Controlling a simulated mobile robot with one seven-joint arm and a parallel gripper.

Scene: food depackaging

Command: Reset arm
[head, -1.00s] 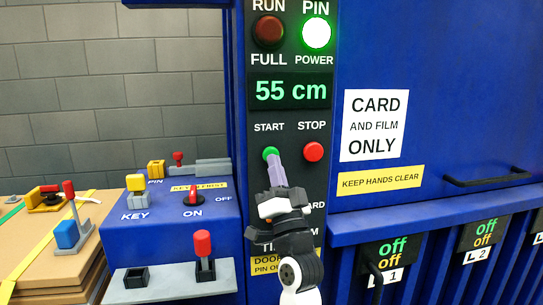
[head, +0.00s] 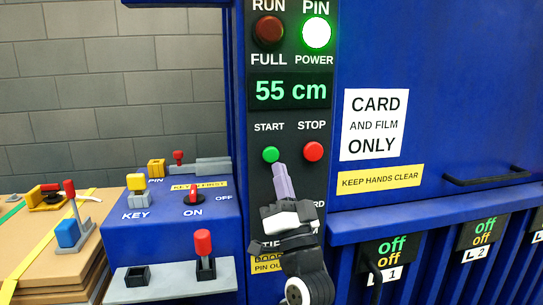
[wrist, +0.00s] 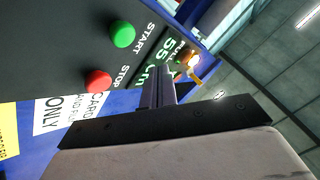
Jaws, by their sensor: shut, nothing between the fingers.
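My gripper (head: 281,170) is shut and empty in front of the dark control panel (head: 262,190), its tip a little below and right of the green START button (head: 271,154). In the head view the tip is apart from the button in the picture. The red STOP button (head: 313,151) is to the right. In the wrist view the shut fingers (wrist: 157,88) point past the green button (wrist: 122,34) and the red button (wrist: 98,80). The PIN POWER lamp (head: 316,33) glows white-green, the RUN lamp (head: 268,31) is dark red, and the display (head: 290,91) reads 55 cm.
At left, a blue key box (head: 165,225) carries a red switch at ON. A grey bracket (head: 222,275) holds a red-handled pin. Cardboard stacks (head: 30,270) stand at far left. The blue machine wall (head: 440,80) with a black handle (head: 490,177) is at right.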

